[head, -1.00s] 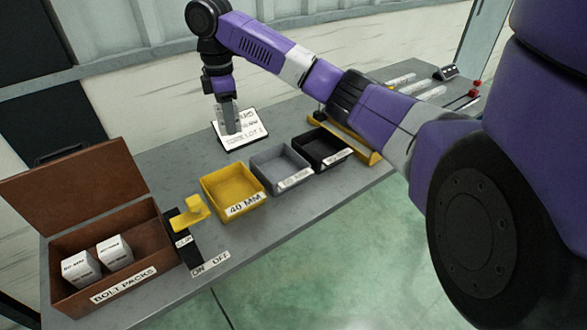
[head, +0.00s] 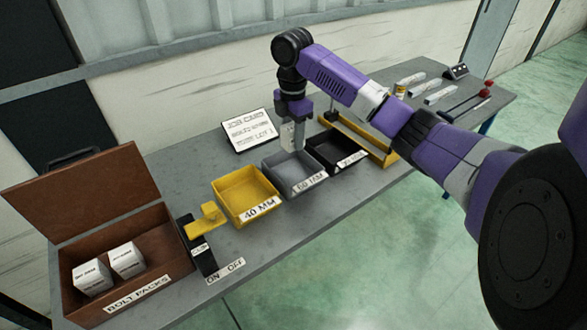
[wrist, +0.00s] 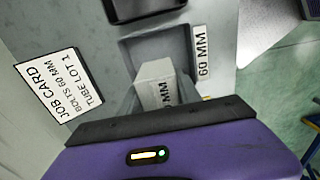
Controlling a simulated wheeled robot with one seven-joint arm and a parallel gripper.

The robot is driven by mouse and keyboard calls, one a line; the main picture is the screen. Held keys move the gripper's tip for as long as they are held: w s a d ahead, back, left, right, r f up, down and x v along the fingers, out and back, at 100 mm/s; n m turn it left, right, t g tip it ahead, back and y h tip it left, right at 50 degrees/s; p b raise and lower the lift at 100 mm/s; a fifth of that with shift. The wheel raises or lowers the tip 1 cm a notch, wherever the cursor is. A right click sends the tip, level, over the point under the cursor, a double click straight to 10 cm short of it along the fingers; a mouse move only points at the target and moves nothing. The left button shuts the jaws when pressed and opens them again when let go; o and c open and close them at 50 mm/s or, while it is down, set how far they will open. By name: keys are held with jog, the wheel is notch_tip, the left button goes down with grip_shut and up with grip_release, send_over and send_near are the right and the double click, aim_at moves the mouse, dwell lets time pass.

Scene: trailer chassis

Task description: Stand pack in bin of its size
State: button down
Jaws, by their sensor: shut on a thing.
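My gripper (head: 298,143) is shut on a white bolt pack (head: 288,135) and holds it upright over the grey bin (head: 268,170). In the wrist view the pack (wrist: 156,83) is between the fingers, with the grey bin (wrist: 190,35) beneath and beyond it. The bin's front label reads 60 MM (wrist: 202,53). Part of the print on the pack shows MM; its number is hidden. I cannot tell whether the pack's bottom is inside the bin. The job card (wrist: 59,87) reads bolts 60 mm, tube lot 1.
The yellow 40 MM bin (head: 233,198) is left of the grey bin and the black bin (head: 349,151) is right of it. A brown box (head: 165,238) at the left holds two white packs (head: 92,276). A yellow-and-black switch stand (head: 200,228) is between box and bins.

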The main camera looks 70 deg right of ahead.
aim_at(293, 176)
notch_tip(293, 176, down, 12)
jog(key=shift+p, duration=0.55)
jog(key=c, duration=0.8)
grip_release()
jog(key=shift+f, duration=0.15)
jog(key=shift+c, duration=0.2)
notch_tip(293, 176, up, 12)
jog(key=shift+r+b, duration=0.2)
jog(key=shift+b, duration=0.75)
